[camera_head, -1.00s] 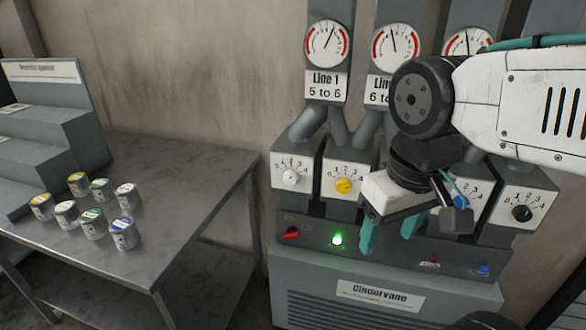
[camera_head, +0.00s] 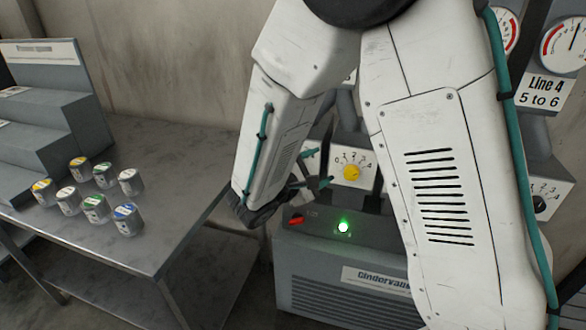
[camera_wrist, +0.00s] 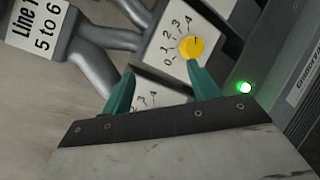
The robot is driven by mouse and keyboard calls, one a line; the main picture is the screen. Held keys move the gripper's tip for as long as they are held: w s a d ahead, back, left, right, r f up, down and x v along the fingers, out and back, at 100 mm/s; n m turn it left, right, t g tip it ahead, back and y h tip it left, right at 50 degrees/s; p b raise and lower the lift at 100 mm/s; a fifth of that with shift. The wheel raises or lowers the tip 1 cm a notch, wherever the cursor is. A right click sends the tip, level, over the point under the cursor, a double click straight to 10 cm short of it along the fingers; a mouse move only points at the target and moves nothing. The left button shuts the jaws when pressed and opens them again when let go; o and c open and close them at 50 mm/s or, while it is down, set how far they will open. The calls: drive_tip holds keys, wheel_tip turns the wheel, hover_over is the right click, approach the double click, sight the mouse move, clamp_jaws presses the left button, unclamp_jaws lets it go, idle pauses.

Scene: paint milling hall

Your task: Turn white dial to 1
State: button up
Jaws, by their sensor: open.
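The white dial itself is hidden in both current views. In the wrist view, part of its scale plate (camera_wrist: 146,96) shows between my fingers with the numbers 3 and 4, and the palm covers the rest. My gripper (camera_head: 317,168) is open with teal fingers, at the left end of the control row, in front of the white dial's box. In the wrist view the open fingers (camera_wrist: 160,70) straddle the visible part of that plate. I cannot tell where the white dial points or whether a finger touches it.
The yellow dial (camera_head: 351,172) is just right of my gripper; in the wrist view it (camera_wrist: 191,47) is close to the right finger. Below are a red switch (camera_head: 296,220) and a lit green lamp (camera_head: 343,227). A metal table (camera_head: 165,215) with several paint cans stands left.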

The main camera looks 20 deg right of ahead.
drive_tip(key=w+a+f+n+t+y, duration=0.3)
drive_tip(key=w+a+f+n+t, duration=0.25)
drive_tip(key=a, duration=0.25)
drive_tip(key=f+x, duration=0.1)
drive_tip(key=x, duration=0.6)
drive_tip(key=shift+s+d, duration=0.2)
drive_tip(key=shift+d, duration=0.1)
drive_tip(key=shift+c, duration=0.3)
drive_tip(key=c, duration=0.9)
